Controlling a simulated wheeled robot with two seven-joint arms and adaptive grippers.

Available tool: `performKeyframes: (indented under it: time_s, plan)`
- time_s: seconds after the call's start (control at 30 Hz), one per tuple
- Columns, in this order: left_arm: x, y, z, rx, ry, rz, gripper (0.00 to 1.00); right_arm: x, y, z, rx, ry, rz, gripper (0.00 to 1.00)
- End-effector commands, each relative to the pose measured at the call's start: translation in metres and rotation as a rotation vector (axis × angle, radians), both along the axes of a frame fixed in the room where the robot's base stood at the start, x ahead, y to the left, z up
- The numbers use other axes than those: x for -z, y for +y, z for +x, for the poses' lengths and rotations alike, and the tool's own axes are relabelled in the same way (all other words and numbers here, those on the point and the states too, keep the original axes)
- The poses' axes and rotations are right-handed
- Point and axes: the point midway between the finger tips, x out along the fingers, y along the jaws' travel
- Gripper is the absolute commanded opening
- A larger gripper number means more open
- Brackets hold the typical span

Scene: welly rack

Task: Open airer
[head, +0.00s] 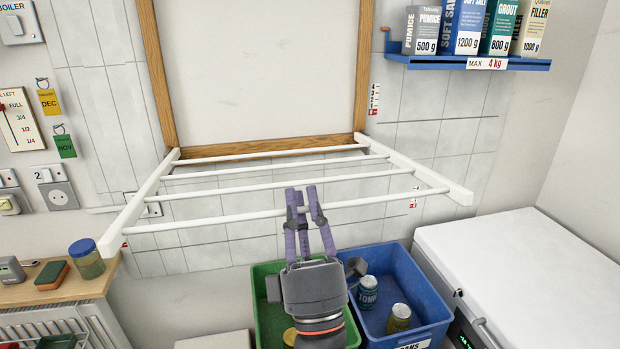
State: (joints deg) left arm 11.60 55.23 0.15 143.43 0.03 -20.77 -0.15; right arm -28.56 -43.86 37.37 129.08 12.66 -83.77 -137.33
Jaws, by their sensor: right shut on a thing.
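The airer is a white rack (227,218) of several rods between two side rails, hinged at the bottom of a wooden frame (265,147) on the tiled wall. It is folded down and sticks out from the wall, about level. My right gripper (304,197) comes up from below and is shut on the front rod, right of its middle. Its purple fingers stand on either side of the rod. My left gripper is not in view.
Below the airer are a green crate (262,299) and a blue crate (436,303) with cans. A white chest (545,270) stands at the right. A wooden counter (75,290) with a jar is at the left. A blue shelf (470,62) with boxes hangs upper right.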

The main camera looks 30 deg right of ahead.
Motion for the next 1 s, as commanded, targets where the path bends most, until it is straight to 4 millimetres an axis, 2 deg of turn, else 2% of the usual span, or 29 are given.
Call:
performKeyframes:
  time_s: [0.03,0.1,0.3,0.8,0.83,0.87,0.9,1.0]
  plan:
    - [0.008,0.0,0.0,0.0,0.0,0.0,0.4,0.012,0.001,-0.001,0.001,-0.002,0.0,0.0]
    - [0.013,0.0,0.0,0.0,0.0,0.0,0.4,0.021,0.002,-0.002,0.002,-0.004,0.001,0.0]
    - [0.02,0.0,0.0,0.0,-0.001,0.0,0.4,0.038,0.004,-0.003,0.002,-0.006,0.002,0.0]
    - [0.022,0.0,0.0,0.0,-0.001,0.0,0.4,0.041,0.004,-0.004,0.002,-0.009,0.003,0.0]
    - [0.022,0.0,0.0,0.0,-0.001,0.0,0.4,0.041,0.004,-0.004,0.002,-0.009,0.003,0.25]
    - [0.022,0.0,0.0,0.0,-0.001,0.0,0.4,0.041,0.004,-0.004,0.002,-0.009,0.003,0.34]
    - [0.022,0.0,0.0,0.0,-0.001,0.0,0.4,0.041,0.004,-0.004,0.002,-0.009,0.003,0.4]
    - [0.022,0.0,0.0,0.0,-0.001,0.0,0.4,0.041,0.004,-0.004,0.002,-0.009,0.003,0.4]
